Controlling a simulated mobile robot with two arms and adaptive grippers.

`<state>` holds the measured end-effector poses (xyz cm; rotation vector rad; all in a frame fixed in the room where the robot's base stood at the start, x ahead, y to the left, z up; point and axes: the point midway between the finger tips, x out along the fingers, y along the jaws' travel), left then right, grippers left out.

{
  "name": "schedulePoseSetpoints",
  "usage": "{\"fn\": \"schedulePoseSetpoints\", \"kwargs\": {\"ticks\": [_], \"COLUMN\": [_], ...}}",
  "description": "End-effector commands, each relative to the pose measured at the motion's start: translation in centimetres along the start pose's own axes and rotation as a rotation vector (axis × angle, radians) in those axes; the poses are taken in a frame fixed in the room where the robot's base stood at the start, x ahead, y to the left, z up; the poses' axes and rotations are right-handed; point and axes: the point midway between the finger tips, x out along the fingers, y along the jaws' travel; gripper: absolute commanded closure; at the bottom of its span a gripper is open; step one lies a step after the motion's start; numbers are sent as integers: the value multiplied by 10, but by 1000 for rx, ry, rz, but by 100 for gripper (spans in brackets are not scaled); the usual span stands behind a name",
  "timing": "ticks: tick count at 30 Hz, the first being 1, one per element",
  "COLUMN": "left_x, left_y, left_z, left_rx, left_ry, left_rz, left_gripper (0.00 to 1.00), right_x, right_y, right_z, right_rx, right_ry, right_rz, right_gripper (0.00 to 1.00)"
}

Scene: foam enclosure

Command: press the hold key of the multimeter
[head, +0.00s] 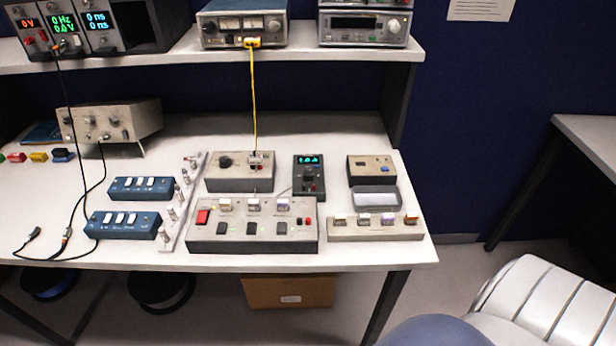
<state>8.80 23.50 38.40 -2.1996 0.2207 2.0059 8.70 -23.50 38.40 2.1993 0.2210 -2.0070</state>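The multimeter (309,181) is a small dark handheld-style unit with a lit cyan display (308,160) at its far end and a dial (309,177) below it. It lies on the white bench, right of the middle, behind the right end of a large grey switch box. Small keys show near its dial, but they are too small to tell which one is hold. Neither of my grippers shows in the head view.
A grey box (240,183) with a yellow cable stands left of the multimeter; a beige box (371,167) stands right. The grey switch box (252,238) sits in front. A shelf (300,58) with instruments runs above. Narrow bare strips separate the multimeter from its neighbours.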

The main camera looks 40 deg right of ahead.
Motion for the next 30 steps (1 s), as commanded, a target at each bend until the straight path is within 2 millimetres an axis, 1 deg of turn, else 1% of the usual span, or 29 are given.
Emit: {"fn": "schedulePoseSetpoints", "kwargs": {"ticks": [29, 30], "left_x": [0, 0], "left_y": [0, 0], "left_z": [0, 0], "left_rx": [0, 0], "left_ry": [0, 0], "left_rz": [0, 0], "left_gripper": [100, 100], "right_x": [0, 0], "right_y": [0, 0], "right_z": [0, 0], "right_rx": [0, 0], "right_ry": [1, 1], "right_rz": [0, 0], "right_gripper": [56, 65]}}
